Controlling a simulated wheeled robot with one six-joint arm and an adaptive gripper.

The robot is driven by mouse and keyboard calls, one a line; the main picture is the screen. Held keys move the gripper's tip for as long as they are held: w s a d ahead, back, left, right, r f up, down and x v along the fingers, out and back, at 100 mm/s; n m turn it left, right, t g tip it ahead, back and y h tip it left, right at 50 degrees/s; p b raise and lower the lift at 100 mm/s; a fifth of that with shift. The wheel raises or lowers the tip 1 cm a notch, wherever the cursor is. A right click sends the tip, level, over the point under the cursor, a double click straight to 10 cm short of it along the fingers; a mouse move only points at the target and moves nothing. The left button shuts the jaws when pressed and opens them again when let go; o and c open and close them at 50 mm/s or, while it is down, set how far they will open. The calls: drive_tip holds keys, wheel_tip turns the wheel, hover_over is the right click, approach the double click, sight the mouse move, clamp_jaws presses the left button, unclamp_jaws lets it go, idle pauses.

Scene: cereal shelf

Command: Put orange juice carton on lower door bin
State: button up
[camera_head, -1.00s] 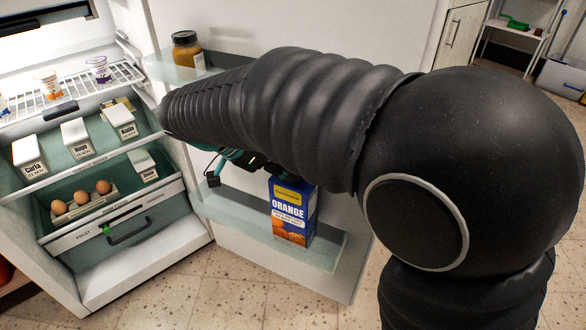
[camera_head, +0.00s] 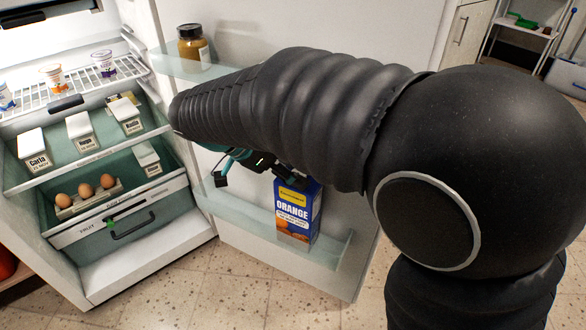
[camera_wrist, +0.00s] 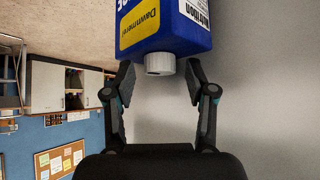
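The orange juice carton (camera_head: 292,212) is blue with a yellow label and stands upright at the lower door bin (camera_head: 338,250) of the open fridge. My arm hides its top in the head view. In the wrist view the carton (camera_wrist: 185,28) fills the upper middle, its white cap (camera_wrist: 159,64) pointing toward my gripper (camera_wrist: 158,72). The two fingers are spread, one on each side of the cap with gaps between. Their tips are close to the carton's top end; whether they touch it is unclear. In the head view the gripper is mostly hidden behind my arm.
A jar (camera_head: 193,46) stands on the upper door bin (camera_head: 166,66). The fridge on the left holds yogurt cups (camera_head: 54,78), labelled cartons (camera_head: 80,130) and eggs (camera_head: 86,190) in a drawer. The lower bin has free room on both sides of the carton.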

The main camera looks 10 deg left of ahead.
drive_tip(key=p+v, duration=0.1)
drive_tip(key=v, duration=1.1)
drive_tip(key=shift+p, duration=0.3)
